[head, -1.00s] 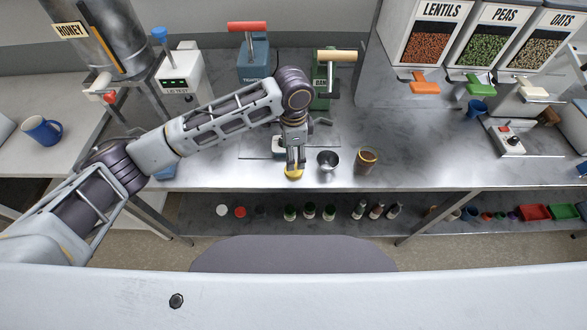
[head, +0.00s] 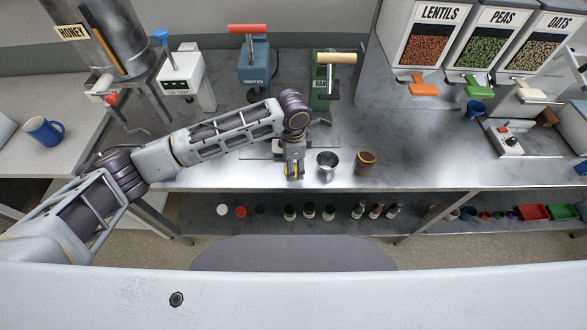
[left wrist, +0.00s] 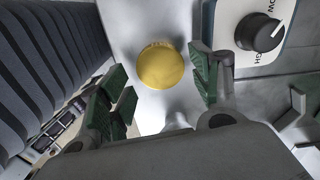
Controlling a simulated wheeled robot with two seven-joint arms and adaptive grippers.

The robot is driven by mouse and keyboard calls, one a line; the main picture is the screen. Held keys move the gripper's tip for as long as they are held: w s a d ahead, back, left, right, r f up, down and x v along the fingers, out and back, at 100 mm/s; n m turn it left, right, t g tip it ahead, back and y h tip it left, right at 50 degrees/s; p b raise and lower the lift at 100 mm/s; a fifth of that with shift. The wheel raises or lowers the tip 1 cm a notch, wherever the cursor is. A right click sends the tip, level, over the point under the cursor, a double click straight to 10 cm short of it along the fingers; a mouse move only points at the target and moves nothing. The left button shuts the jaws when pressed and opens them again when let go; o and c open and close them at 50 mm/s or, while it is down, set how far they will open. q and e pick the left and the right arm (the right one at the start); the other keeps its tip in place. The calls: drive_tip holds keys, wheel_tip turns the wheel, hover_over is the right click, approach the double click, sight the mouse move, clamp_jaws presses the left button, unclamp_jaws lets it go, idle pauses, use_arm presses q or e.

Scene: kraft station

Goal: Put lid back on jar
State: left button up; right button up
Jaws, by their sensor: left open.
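A round yellow lid (left wrist: 160,66) lies on the steel counter in the left wrist view, lying between and just beyond my fingers. My left gripper (left wrist: 162,88) is open, with one green-padded finger on each side of the lid. In the head view the left gripper (head: 293,174) points down near the counter's front edge and hides most of the lid. A brown jar (head: 366,162) stands upright to the right, apart from the gripper. My right gripper is not in view.
A metal cup (head: 327,161) stands between my left gripper and the jar. A white unit with a black dial (left wrist: 257,32) is close beside the fingers. The green press (head: 322,90) and blue press (head: 253,70) stand behind.

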use_arm(q)
drive_tip(key=shift+f, duration=1)
drive_tip(key=c, duration=0.5)
